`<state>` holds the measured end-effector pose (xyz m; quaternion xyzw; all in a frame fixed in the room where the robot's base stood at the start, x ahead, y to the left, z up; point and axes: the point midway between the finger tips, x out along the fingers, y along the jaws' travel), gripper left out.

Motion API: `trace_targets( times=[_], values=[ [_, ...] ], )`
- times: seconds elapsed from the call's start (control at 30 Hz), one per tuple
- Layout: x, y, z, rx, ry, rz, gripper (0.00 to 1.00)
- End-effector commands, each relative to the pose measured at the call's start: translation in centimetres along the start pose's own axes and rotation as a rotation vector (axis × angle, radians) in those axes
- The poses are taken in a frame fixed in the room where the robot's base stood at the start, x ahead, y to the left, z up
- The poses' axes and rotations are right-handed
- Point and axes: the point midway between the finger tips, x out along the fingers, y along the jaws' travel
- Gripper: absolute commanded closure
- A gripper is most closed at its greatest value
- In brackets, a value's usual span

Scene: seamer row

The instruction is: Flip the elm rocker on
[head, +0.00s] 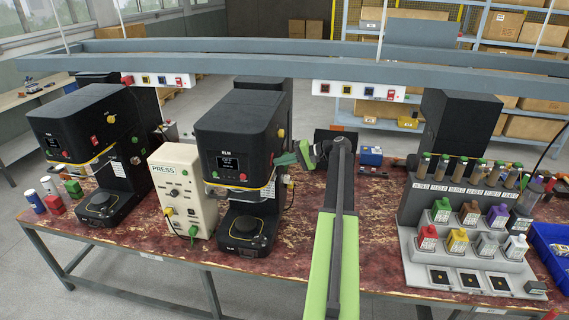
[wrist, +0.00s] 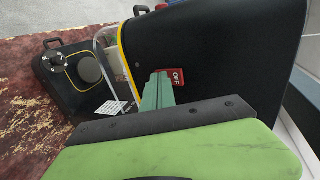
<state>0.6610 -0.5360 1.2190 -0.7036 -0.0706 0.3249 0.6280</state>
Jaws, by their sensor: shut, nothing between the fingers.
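The black elm machine (head: 240,127), marked ELM with a lit screen, stands in the middle of the bench. In the wrist view its black side wall (wrist: 215,50) fills the upper right. On that wall is a red rocker plate (wrist: 178,77) reading OFF, partly covered by my fingers. I cannot make out the rocker in the head view. My gripper (wrist: 157,84) is shut and empty, its green fingertips in front of the plate; I cannot tell whether they touch it. In the head view my gripper (head: 285,159) is at the machine's right side.
A cream PRESS box (head: 181,190) stands left of the elm machine, with a similar black machine (head: 92,135) beyond it. A rack of coloured bottles (head: 463,245) stands at the right. A blue-grey overhead rail (head: 300,65) with switch boxes runs above the bench.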

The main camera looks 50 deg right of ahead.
Motion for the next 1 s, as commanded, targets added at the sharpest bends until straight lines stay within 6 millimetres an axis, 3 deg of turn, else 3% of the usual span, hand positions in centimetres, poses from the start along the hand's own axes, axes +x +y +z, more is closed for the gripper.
trace_targets(
  times=[0.5, 0.83, 1.0],
  values=[
    [-0.4, -1.8, 0.1, -0.001, -0.002, 0.000, 1.00],
    [-0.4, -1.7, 0.1, -0.001, -0.003, 0.001, 1.00],
    [-1.4, -1.6, -0.1, -0.003, -0.006, 0.001, 1.00]
  ],
)
